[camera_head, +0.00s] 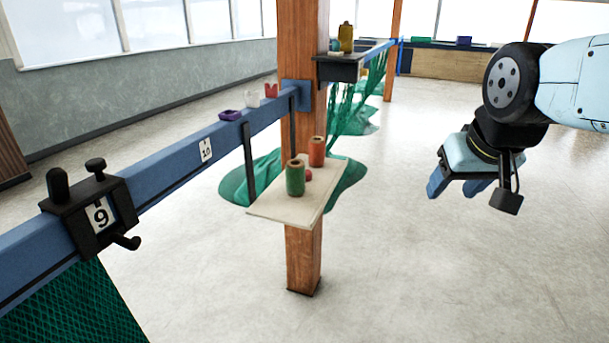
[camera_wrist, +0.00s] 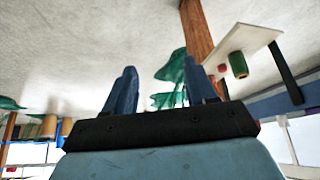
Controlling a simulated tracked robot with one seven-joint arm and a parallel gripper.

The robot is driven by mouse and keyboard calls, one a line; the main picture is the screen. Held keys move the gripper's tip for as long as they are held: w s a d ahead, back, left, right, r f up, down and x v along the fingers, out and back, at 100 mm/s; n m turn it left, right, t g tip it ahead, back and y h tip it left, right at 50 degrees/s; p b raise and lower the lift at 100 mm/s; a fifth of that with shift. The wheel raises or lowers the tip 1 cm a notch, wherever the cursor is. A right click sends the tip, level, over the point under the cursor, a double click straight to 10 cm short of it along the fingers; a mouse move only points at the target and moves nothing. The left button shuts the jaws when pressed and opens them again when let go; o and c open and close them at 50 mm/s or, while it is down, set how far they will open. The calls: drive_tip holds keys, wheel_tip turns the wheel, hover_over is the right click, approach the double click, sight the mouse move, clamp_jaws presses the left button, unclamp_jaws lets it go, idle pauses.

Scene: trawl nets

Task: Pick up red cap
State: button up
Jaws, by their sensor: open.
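A small red item (camera_head: 308,175), which may be the red cap, lies on the pale shelf (camera_head: 275,208) on the wooden post, between a green spool (camera_head: 295,180) and an orange spool (camera_head: 317,152). It is too small to make out its shape. In the wrist view, which looks upside down, the red item (camera_wrist: 221,69) shows beside the green spool (camera_wrist: 238,65), beyond the right finger. My gripper (camera_head: 456,187) is open and empty, in the air to the right of the shelf and well apart from it. Its two blue fingers (camera_wrist: 159,70) stand apart with nothing between them.
A blue beam (camera_head: 165,170) runs to the wooden post (camera_head: 302,255), carrying a purple item (camera_head: 230,115), a white item (camera_head: 252,98) and a red item (camera_head: 271,90). A black clamp (camera_head: 92,212) marked 9 is nearest. Green nets (camera_head: 70,310) hang below. Floor on the right is clear.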

drive_tip(key=w+f+n+t, duration=0.1)
drive_tip(key=w+f+t, duration=0.1)
drive_tip(key=w, duration=0.9)
drive_tip(key=n+t+y, duration=0.5)
drive_tip(key=n+y, duration=0.1)
drive_tip(key=y, duration=0.4)
approach(309, 173)
drive_tip(key=x, duration=0.4)
drive_tip(key=shift+w+a+r, duration=0.1)
drive_tip(key=shift+a+r, duration=0.05)
drive_tip(key=shift+r, duration=0.15)
drive_tip(key=shift+f+x, duration=0.15)
drive_tip(key=shift+x, duration=1.15)
drive_tip(key=shift+f+x, duration=0.15)
drive_tip(key=shift+x, duration=1.15)
drive_tip(key=c, duration=0.8)
